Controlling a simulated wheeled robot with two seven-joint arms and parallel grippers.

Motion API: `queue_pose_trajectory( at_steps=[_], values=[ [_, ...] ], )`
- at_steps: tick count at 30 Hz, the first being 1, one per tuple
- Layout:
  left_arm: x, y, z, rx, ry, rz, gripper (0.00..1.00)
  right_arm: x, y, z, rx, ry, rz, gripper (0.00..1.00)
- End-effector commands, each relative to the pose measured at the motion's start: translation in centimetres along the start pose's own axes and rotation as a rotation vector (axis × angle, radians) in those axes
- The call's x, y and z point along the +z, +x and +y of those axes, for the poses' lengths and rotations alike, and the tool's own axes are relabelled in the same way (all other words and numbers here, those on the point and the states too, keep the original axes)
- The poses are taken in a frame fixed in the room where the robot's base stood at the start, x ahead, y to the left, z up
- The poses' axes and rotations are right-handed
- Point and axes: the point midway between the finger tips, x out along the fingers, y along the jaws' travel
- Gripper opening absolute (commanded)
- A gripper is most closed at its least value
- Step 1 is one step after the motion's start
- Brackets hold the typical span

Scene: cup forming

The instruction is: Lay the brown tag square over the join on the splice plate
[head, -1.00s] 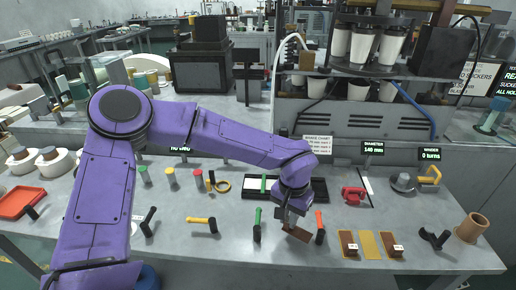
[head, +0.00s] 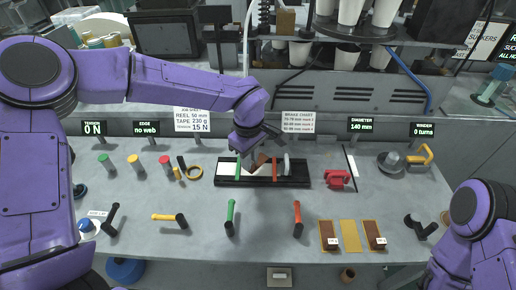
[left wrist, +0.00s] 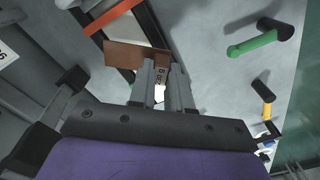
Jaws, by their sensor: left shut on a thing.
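The splice plate (head: 297,181) is a long black plate at the middle of the bench, with a white strip (head: 226,169) on its left part. My left gripper (head: 265,150) is over the plate's middle, shut on a small brown tag (head: 261,159). The gripper and tag hide the join. I cannot tell whether the tag touches the plate. My right arm shows at the lower right, but its gripper does not.
Two brown pieces (head: 328,233) (head: 373,231) with white labels flank a yellow strip (head: 350,236) at the front right. Green-handled (head: 230,210) and red-handled (head: 297,212) tools lie in front of the plate. A red tool (head: 338,178) sits close to its right end.

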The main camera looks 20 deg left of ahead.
Motion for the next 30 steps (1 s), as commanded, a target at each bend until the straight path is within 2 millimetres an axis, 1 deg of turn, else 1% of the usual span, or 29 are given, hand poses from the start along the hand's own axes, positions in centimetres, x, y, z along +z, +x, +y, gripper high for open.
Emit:
queue_pose_trajectory(
  at_steps=[1,3,4,6,9,12,20,25,27,30],
  values=[
    [0.3,-0.7,0.4,0.002,-0.140,0.003,0.00,-0.2,-0.4,0.0,0.000,0.000,0.000,0.43],
    [0.8,-1.1,0.9,0.002,-0.339,0.001,0.00,-0.3,-0.6,0.0,-0.001,0.000,0.000,0.43],
    [0.9,-1.3,1.1,0.003,-0.410,0.001,0.00,-0.3,-0.7,0.0,-0.001,0.000,0.000,0.43],
    [1.2,-1.6,1.4,0.004,-0.538,-0.001,0.00,-0.3,-0.8,0.0,-0.001,0.000,0.001,0.43],
    [1.5,-1.7,1.7,0.005,-0.638,-0.002,0.00,-0.4,-0.8,0.0,-0.001,0.000,0.001,0.43],
    [1.6,-1.7,1.8,0.005,-0.665,-0.003,0.00,-0.4,-0.8,0.0,-0.001,0.000,0.001,0.43],
    [1.6,-1.7,1.8,0.004,-0.661,-0.003,0.00,-0.4,-0.9,0.0,-0.001,0.000,0.001,0.43],
    [1.7,-1.9,1.8,0.002,-0.661,-0.003,0.00,-0.8,-1.8,0.1,-0.001,0.000,0.001,0.43],
    [1.7,-0.8,1.9,0.003,-0.660,-0.002,0.00,-0.5,-1.0,0.1,-0.001,0.000,0.001,0.43],
    [1.7,0.3,1.9,0.002,-0.660,-0.003,0.00,-0.3,-0.6,0.0,-0.001,0.000,0.001,0.43]
  ],
)
